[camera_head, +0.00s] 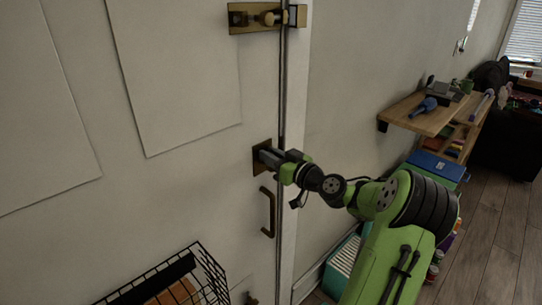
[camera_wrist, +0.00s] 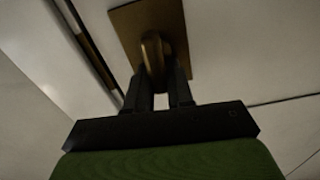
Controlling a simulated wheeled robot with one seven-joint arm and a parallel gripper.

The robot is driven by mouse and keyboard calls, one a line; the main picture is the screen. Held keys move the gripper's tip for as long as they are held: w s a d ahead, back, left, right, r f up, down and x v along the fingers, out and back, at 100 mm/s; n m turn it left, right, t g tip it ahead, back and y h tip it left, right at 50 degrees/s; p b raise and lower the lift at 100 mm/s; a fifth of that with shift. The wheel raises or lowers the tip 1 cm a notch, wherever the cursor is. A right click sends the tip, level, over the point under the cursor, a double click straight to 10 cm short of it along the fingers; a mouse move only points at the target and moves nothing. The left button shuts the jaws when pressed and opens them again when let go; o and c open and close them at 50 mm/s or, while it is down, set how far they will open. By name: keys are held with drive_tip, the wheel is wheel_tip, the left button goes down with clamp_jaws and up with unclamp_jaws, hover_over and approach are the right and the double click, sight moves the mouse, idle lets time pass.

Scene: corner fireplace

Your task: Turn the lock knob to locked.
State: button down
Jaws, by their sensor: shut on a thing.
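The lock knob (camera_wrist: 153,52) is a brass piece standing out from a rectangular brass plate (camera_wrist: 176,18) on the white door. In the wrist view my gripper (camera_wrist: 160,74) has its two dark fingers closed on either side of the knob. In the head view my gripper (camera_head: 264,153) reaches the brass plate (camera_head: 258,165) near the door's edge and hides the knob. The knob's exact turn angle is hard to tell.
A brass pull handle (camera_head: 268,212) is just below the lock plate. A brass latch (camera_head: 266,18) is high on the door. A black wire basket (camera_head: 205,275) is at the lower left. A wooden shelf (camera_head: 430,115) with objects stands right, with colored boxes below.

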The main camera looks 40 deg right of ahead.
drive_tip(key=m+p, duration=0.1)
drive_tip(key=m, duration=0.4)
drive_tip(key=shift+d+p, duration=0.35)
drive_tip(key=shift+d, duration=0.05)
drive_tip(key=shift+d+f+m+p, duration=0.2)
drive_tip(key=shift+f+m+p, duration=0.15)
drive_tip(key=shift+m+p, duration=1.25)
drive_tip(key=shift+d+f+m+p, duration=0.15)
drive_tip(key=shift+f+m+p, duration=0.35)
drive_tip(key=shift+m, duration=1.9)
drive_tip(key=shift+d+f+m+p, duration=0.2)
drive_tip(key=shift+m+p, duration=1.1)
drive_tip(key=shift+m, duration=0.7)
drive_tip(key=c, duration=1.1)
unclamp_jaws()
